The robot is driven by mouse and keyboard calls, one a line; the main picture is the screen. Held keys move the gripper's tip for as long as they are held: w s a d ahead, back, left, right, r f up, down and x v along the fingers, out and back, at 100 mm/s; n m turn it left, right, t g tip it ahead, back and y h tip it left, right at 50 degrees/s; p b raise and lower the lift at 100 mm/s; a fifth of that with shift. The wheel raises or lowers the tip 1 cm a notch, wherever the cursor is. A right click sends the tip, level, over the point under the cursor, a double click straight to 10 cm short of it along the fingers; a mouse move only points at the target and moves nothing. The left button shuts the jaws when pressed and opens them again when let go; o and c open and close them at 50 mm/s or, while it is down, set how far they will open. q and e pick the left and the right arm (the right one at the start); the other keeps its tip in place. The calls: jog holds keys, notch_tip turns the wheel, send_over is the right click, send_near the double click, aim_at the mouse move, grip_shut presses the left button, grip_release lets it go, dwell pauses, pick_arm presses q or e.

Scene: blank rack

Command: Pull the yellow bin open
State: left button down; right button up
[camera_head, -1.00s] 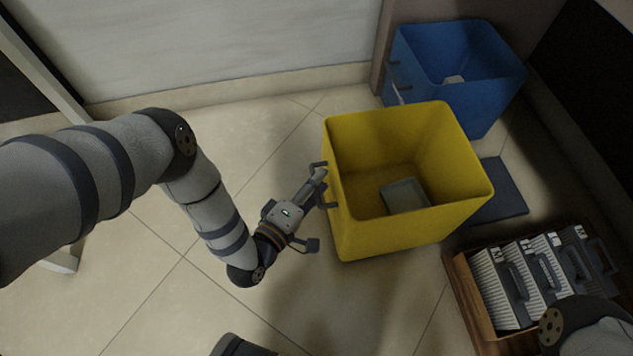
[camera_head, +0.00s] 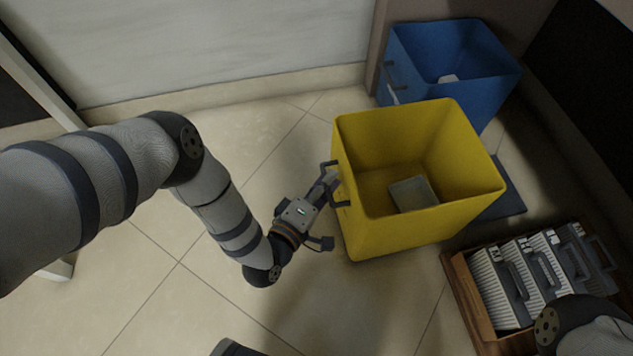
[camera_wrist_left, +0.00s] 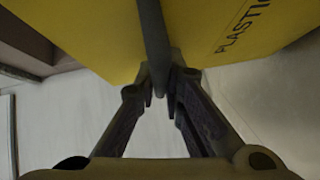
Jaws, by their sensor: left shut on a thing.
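The yellow bin (camera_head: 370,235) stands upright in the middle of the head view, its top open, with a small grey box (camera_head: 414,194) inside. A dark bar handle (camera_head: 327,164) is on its left side. My left gripper (camera_head: 331,184) reaches this handle from the left and is shut on it. In the left wrist view, the fingers (camera_wrist_left: 160,90) close around the dark handle (camera_wrist_left: 153,40), in front of the yellow wall (camera_wrist_left: 85,35) with the lettering "PLASTIC". The exact finger contact is partly hidden by the handle. My right gripper is out of view.
A blue bin (camera_head: 499,88) stands behind, near the wall. A dark flat panel (camera_head: 508,194) lies beside the yellow bin. A wooden crate (camera_head: 468,300) with several grey ribbed cases is at the lower right. Tiled floor (camera_head: 150,300) to the left is clear.

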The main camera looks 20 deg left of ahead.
pick_arm(q)
jog(key=c, duration=1.7)
grip_release()
jog(key=shift+s+a, duration=0.1)
jog(key=v, duration=1.2)
jog(key=shift+s, duration=0.1)
